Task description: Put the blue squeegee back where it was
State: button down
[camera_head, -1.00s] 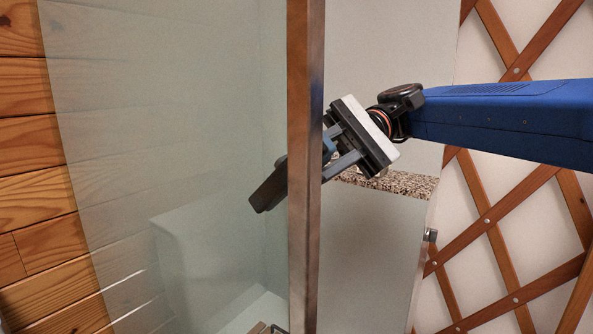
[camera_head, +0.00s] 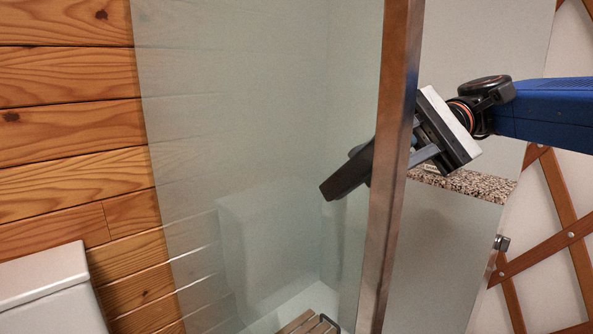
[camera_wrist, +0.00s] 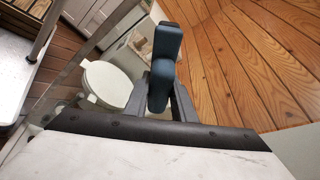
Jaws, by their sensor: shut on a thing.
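My gripper (camera_head: 418,148) is shut on the blue squeegee, to the right of a metal-edged glass panel. The squeegee (camera_head: 348,172) shows as a dark, tilted shape left of the metal post, pointing down and left. The post hides the part between it and my fingers. In the wrist view the squeegee (camera_wrist: 164,62) is dark blue and stands out between the fingers of my gripper (camera_wrist: 166,98). The place where it was kept cannot be made out.
The upright metal post (camera_head: 392,170) edges the glass panel (camera_head: 240,130), close to my gripper. A speckled stone ledge (camera_head: 465,184) lies behind and below. A white cistern (camera_head: 45,290) stands at lower left. The wrist view shows a toilet (camera_wrist: 108,82) and wooden planks (camera_wrist: 235,60).

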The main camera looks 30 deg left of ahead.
jog(key=shift+w, duration=0.1)
jog(key=w+d+f+m+t+h, duration=0.1)
jog(key=w+f+t, duration=0.15)
jog(key=w, duration=0.65)
jog(key=w+d+f+m+t, duration=0.15)
jog(key=w+t, duration=0.25)
jog(key=w, duration=0.5)
jog(key=w+d+f+t+h, duration=0.15)
jog(key=w+t, duration=0.25)
jog(key=w, duration=0.5)
jog(key=w+d+r+m+t+h, duration=0.1)
jog(key=w+d+t+h, duration=0.1)
jog(key=w+d, duration=0.45)
jog(key=w+d+r+m+t+h, duration=0.15)
jog(key=w+d, duration=0.25)
jog(key=w, duration=0.6)
jog(key=w+d+r+m+t+h, duration=0.1)
jog(key=w+d+t+h, duration=0.2)
jog(key=w+d, duration=0.35)
jog(key=shift+w+a+f, duration=0.2)
jog(key=shift+w+f, duration=0.05)
jog(key=shift+f, duration=1.4)
jog(key=shift+w+a+f, duration=0.15)
jog(key=shift+w+f, duration=0.1)
jog(key=shift+f, duration=1.35)
jog(key=shift+w+a+f, duration=0.2)
jog(key=shift+w+f, duration=0.05)
jog(key=shift+f, duration=1.4)
jog(key=shift+f, duration=0.1)
